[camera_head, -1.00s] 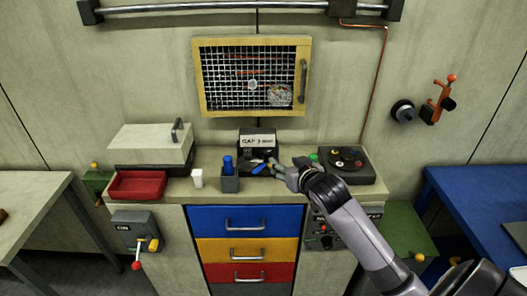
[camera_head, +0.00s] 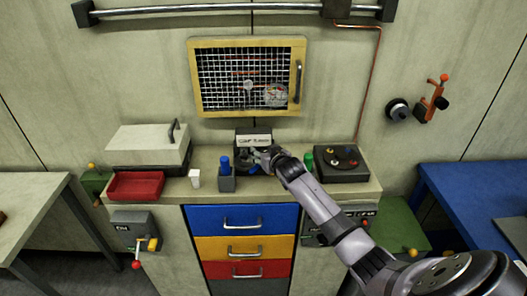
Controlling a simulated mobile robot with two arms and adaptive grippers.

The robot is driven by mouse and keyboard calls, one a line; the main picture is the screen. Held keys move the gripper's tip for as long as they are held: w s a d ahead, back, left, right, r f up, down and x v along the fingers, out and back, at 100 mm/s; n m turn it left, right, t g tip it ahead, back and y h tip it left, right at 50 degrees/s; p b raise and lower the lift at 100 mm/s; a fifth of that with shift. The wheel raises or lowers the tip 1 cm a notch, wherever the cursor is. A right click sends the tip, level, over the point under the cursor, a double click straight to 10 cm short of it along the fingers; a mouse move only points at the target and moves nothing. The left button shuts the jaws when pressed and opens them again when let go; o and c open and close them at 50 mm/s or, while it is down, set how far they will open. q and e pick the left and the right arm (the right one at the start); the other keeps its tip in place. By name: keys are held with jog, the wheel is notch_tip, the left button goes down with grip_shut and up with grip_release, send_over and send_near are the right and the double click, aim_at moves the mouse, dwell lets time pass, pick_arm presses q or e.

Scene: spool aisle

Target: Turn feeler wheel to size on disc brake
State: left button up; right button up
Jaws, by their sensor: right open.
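A black device with a white label (camera_head: 254,138) stands at the back middle of the cabinet top. Its print is too small to read surely. I take it for the disc brake with the feeler wheel, but the wheel itself cannot be made out. My right gripper (camera_head: 260,159) is at the front of this device, open, its fingers covering part of it. Whether the fingers touch it is too small to tell. My left gripper is not in view.
A blue-topped item in a grey holder (camera_head: 226,180), a white cup (camera_head: 195,179) and a red tray (camera_head: 136,185) stand left of the gripper. A green bottle (camera_head: 308,160) and a black box with coloured knobs (camera_head: 342,176) stand right. A mesh-door cabinet (camera_head: 191,80) hangs above.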

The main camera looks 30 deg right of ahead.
jog(key=shift+w+f, duration=0.1)
jog(key=shift+w, duration=0.15)
jog(key=shift+c, duration=0.2)
grip_shut()
dwell(0.4)
